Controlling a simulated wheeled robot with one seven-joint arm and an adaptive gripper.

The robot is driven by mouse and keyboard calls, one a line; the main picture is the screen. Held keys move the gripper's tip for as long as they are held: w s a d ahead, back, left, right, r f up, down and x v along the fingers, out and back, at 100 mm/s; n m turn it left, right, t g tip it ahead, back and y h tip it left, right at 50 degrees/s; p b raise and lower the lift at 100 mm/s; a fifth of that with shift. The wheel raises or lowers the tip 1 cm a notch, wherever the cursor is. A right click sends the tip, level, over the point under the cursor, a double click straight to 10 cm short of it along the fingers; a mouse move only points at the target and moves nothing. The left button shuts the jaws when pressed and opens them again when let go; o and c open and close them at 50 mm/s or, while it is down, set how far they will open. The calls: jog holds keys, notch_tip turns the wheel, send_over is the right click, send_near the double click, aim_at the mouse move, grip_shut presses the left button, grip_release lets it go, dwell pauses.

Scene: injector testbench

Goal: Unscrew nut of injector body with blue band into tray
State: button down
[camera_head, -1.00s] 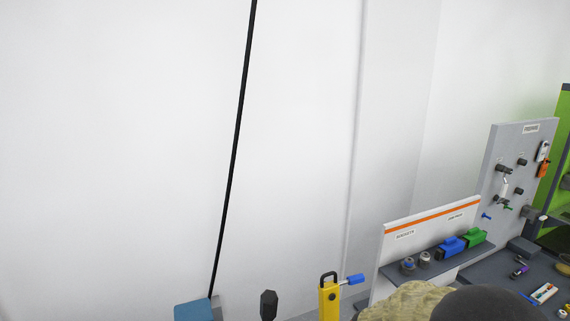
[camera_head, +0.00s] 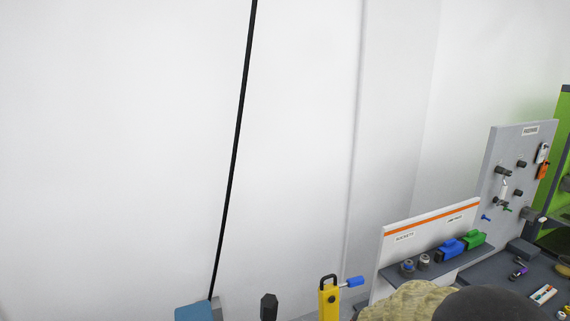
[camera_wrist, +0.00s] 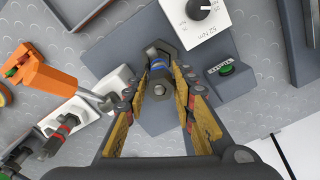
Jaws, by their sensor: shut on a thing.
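The injector body with the blue band (camera_wrist: 156,66) stands in a dark hex-shaped holder in the wrist view. My gripper is out of the head view.
A white dial box (camera_wrist: 197,22) and a green button box (camera_wrist: 226,72) stand close to the right. An orange-handled tool (camera_wrist: 42,76) and red-banded parts (camera_wrist: 66,124) lie to the left. The head view shows a socket rack (camera_head: 430,231) and a pegboard (camera_head: 512,165).

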jog(key=shift+r+p, duration=2)
jog(key=shift+r, duration=1.1)
jog(key=shift+f, duration=0.1)
